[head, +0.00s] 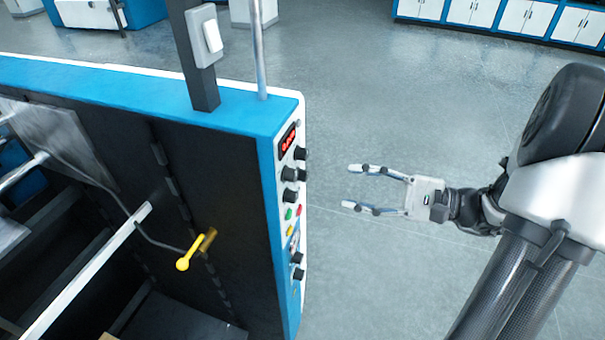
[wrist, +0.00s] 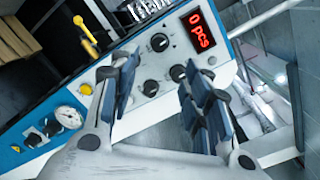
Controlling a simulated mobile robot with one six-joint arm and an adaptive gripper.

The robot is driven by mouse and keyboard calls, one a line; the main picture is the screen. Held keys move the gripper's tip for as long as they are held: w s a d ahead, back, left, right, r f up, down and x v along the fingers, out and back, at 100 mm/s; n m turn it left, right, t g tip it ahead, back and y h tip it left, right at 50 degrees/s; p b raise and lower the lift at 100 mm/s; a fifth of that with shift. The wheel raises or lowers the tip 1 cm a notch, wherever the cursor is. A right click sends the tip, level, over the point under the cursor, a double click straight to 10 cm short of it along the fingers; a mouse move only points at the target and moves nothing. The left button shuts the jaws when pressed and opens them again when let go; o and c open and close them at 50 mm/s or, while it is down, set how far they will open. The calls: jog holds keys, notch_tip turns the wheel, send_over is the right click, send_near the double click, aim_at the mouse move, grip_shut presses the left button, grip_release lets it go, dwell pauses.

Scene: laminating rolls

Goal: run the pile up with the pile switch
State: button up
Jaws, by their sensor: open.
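My gripper (head: 351,186) is open and empty in the head view, its fingers pointing left at the machine's control panel (head: 290,215) across a gap of floor. It also shows in the wrist view (wrist: 158,68), its fingers spread before the panel. A white rocker switch (head: 212,36) sits on a dark post above the machine's top edge. No label shows which control is the pile switch, and I cannot clearly make out the pile.
The blue and white machine (head: 150,85) fills the left of the head view. A yellow-knobbed lever (head: 183,264) sticks out from its dark side. A thin metal rod (head: 259,50) stands beside the post. Open grey floor (head: 400,100) lies right of the panel, with cabinets (head: 500,15) far behind.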

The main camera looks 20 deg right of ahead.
aim_at(296, 176)
jog(key=x, duration=1.1)
jog(key=shift+w+a+p, duration=0.15)
jog(key=shift+a+p, duration=0.05)
jog(key=shift+p, duration=0.15)
jog(key=shift+c, duration=0.3)
grip_shut()
